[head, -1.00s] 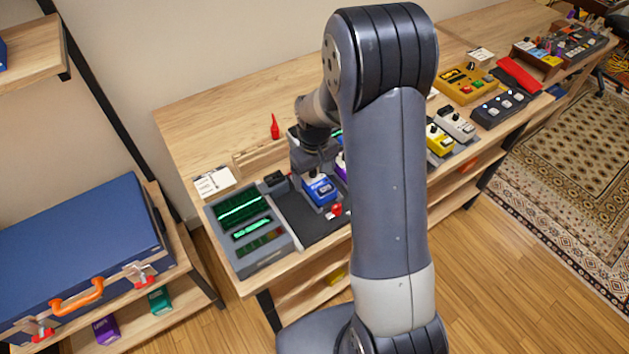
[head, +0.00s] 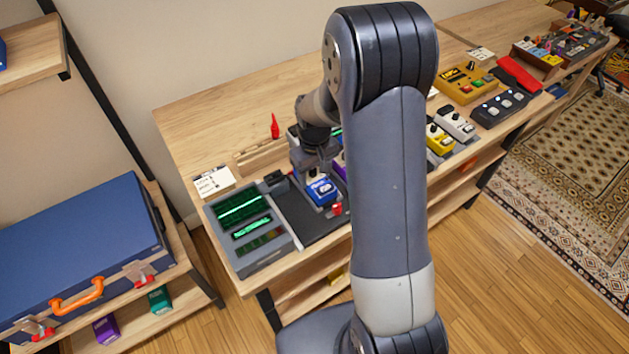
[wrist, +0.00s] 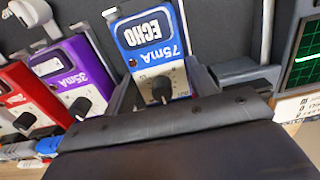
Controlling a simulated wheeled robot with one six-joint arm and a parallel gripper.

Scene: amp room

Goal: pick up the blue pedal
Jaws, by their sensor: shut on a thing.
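The blue pedal (head: 320,190) is on or just above the dark pedalboard (head: 299,216), beside the green-screen unit. In the wrist view the blue pedal (wrist: 152,45) shows upside down, marked ECHO and 75mA, with a black knob on its pale lower part. My gripper (head: 317,173) is shut on the blue pedal; the wrist view shows a jaw on each side of its near end (wrist: 158,88). I cannot tell whether its underside is clear of the board.
A purple pedal (wrist: 75,75) and a red pedal (wrist: 28,102) stand beside it in the wrist view. The green-screen unit (head: 247,226) is to the left. A red pointed object (head: 275,127) stands behind. Yellow (head: 439,141) and other pedals are further right.

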